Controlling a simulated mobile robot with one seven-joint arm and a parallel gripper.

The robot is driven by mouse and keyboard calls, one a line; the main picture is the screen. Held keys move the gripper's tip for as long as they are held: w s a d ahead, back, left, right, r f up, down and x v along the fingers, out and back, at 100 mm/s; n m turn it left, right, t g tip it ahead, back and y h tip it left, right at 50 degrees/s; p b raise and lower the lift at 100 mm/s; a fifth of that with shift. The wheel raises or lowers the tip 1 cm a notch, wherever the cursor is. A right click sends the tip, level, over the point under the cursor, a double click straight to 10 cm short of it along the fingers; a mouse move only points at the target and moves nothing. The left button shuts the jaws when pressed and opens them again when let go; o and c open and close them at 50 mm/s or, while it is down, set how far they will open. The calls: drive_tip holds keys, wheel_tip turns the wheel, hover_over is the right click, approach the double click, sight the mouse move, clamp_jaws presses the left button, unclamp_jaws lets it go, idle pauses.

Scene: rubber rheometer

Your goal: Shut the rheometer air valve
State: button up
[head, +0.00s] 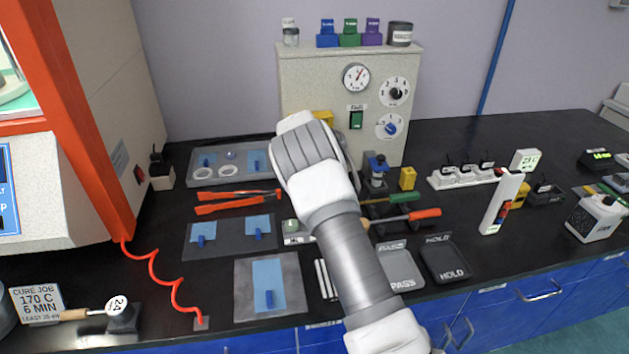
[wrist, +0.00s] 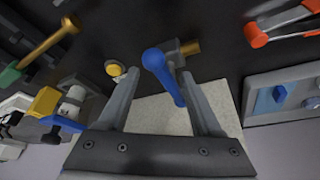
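The air valve shows in the wrist view as a blue lever (wrist: 160,70) beside a brass fitting (wrist: 191,47). My gripper (wrist: 156,73) is open, with the lever between its two spread fingers. The lever lies closer to the right finger in the picture; I cannot tell whether they touch. In the head view my arm hides the gripper's fingers and the valve, in front of the beige cabinet (head: 300,85) with its gauge (head: 356,77) and dials.
Orange-handled tools (head: 235,200) and a grey tray (head: 195,178) lie left of my arm. Screwdrivers (head: 410,216), a small blue-topped device (head: 376,168) and a power strip (head: 462,176) are to the right. A round yellow-topped part (wrist: 114,69) is near the left finger.

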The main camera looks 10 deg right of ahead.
drive_tip(key=shift+a, duration=0.2)
drive_tip(key=shift+a+r, duration=0.1)
drive_tip(key=shift+r, duration=0.05)
drive_tip(key=p+v, duration=0.1)
drive_tip(key=v, duration=1.6)
drive_tip(key=shift+d+r, duration=0.15)
drive_tip(key=shift+d, duration=0.1)
drive_tip(key=s+d+r+n+y+p, duration=0.1)
drive_tip(key=s+d+r, duration=0.1)
drive_tip(key=s+r, duration=0.7)
drive_tip(key=s+d+r+n+y+p, duration=0.15)
drive_tip(key=s+r, duration=0.45)
drive_tip(key=s, duration=0.7)
drive_tip(key=s+f+n+t+p, duration=0.1)
drive_tip(key=s+n, duration=0.2)
drive_tip(key=s, duration=1.7)
drive_tip(key=shift+s+a+f+t, duration=0.25)
drive_tip(key=shift+s+a+t, duration=0.05)
drive_tip(key=shift+a, duration=0.05)
